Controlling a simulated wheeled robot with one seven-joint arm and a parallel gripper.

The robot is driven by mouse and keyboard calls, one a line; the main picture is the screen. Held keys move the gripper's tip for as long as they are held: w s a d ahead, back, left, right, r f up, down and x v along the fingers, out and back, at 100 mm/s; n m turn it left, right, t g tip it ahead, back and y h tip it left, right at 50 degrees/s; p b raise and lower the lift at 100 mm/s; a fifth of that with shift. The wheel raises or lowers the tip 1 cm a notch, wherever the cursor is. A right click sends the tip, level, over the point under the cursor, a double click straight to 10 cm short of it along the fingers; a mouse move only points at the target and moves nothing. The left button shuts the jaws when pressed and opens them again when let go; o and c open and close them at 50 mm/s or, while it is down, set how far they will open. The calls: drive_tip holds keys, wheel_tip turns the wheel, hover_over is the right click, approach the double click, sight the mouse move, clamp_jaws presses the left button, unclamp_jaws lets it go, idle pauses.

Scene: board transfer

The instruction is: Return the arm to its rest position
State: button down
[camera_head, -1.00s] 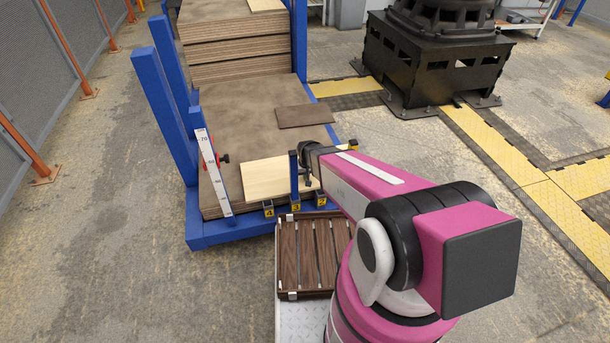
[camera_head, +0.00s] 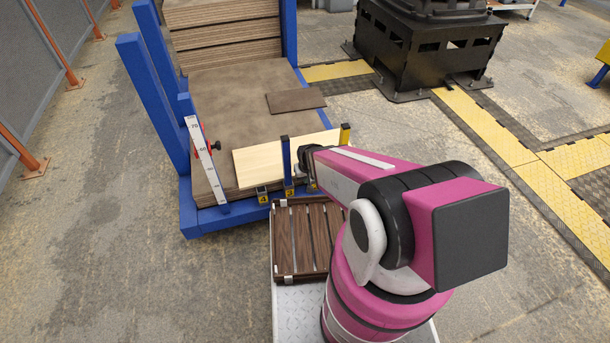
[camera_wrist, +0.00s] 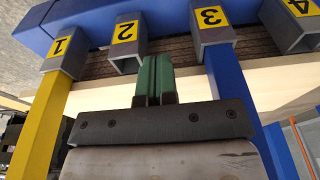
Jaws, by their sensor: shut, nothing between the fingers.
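My gripper (camera_wrist: 154,80) shows in the wrist view with its green fingers together and nothing between them. It is beside the numbered sockets of the blue rack, near the socket labelled 2 (camera_wrist: 126,62). In the head view the dark end of my arm (camera_head: 305,158) is at the front edge of the rack, just right of a blue post (camera_head: 286,160); the fingertips are hidden there. My pink arm reaches from the lower right. A light wood board (camera_head: 258,162) lies on the stack, partly behind the posts.
The blue rack (camera_head: 205,230) holds stacked brown boards (camera_head: 225,95), with a small dark board (camera_head: 296,100) on top. Upright posts, one yellow (camera_wrist: 38,120), stand close to my gripper. A brown slatted crate (camera_head: 298,238) is below my arm. Floor is open at left.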

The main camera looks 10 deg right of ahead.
drive_tip(key=d+r+m+g, duration=0.1)
drive_tip(key=d+r, duration=0.4)
drive_tip(key=r, duration=0.6)
drive_tip(key=s+d+r+m+g, duration=0.1)
drive_tip(key=d+r, duration=0.4)
drive_tip(key=r, duration=0.6)
drive_tip(key=shift+s+d+r, duration=0.2)
drive_tip(key=shift+s+d, duration=0.05)
